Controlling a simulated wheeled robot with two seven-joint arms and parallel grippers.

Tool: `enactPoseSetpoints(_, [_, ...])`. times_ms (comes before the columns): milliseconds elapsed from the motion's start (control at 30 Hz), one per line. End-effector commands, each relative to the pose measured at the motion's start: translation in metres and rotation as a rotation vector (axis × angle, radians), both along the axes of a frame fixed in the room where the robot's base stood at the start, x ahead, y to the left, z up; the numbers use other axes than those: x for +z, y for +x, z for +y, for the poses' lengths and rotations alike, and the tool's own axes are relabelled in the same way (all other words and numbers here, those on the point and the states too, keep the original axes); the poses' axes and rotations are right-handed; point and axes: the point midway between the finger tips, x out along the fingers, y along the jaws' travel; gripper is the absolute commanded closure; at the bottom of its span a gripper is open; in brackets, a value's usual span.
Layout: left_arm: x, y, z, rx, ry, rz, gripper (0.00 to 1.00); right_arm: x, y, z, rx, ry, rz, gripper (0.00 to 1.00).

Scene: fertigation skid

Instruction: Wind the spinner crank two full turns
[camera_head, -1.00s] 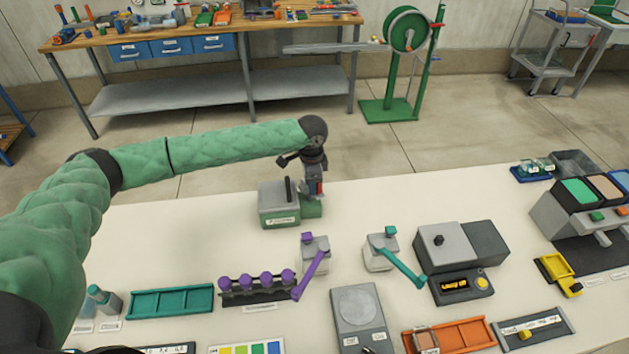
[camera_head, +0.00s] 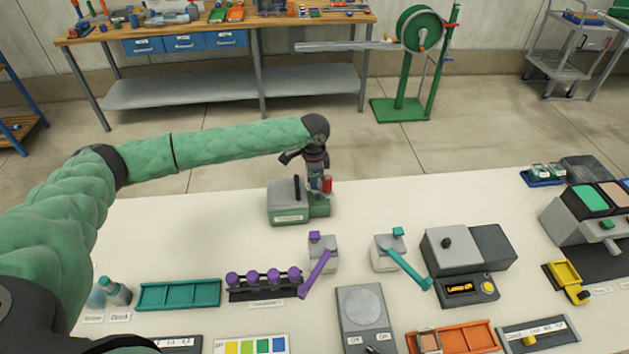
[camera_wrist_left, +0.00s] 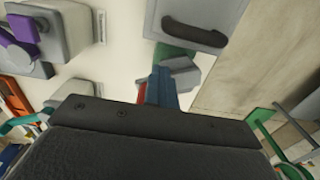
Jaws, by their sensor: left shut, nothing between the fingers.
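A grey box (camera_head: 285,204) with an upright black handle (camera_head: 297,188) and a green base (camera_head: 319,209) stands at the table's back edge. My left gripper (camera_head: 321,187) points down at its right end, just above the green base. In the left wrist view its red and blue fingers (camera_wrist_left: 158,80) are together and empty, in front of a small grey block (camera_wrist_left: 183,75). I cannot tell if they touch it. That view also shows the black handle (camera_wrist_left: 195,32). The label is too small to read, and no crank arm shows clearly there. My right gripper is not in view.
A purple lever (camera_head: 318,270) and a teal lever (camera_head: 405,265) stand on small grey housings in front. A purple-knobbed rack (camera_head: 264,290), teal tray (camera_head: 180,294) and grey scale (camera_head: 362,310) lie nearer. The table left of the grey box is clear.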

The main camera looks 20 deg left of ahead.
Motion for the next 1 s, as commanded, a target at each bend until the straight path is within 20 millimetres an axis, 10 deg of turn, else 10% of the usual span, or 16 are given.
enactPoseSetpoints(567, [0.000, 0.006, 0.017, 0.000, 0.000, 0.000, 1.00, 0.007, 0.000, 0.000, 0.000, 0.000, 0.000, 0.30])
enactPoseSetpoints(700, [0.000, 0.006, 0.017, 0.000, 0.000, 0.000, 0.76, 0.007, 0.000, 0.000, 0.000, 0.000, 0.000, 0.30])
enactPoseSetpoints(1000, [0.001, 0.006, 0.017, 0.000, 0.000, 0.000, 0.76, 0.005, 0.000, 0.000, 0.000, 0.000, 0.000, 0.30])
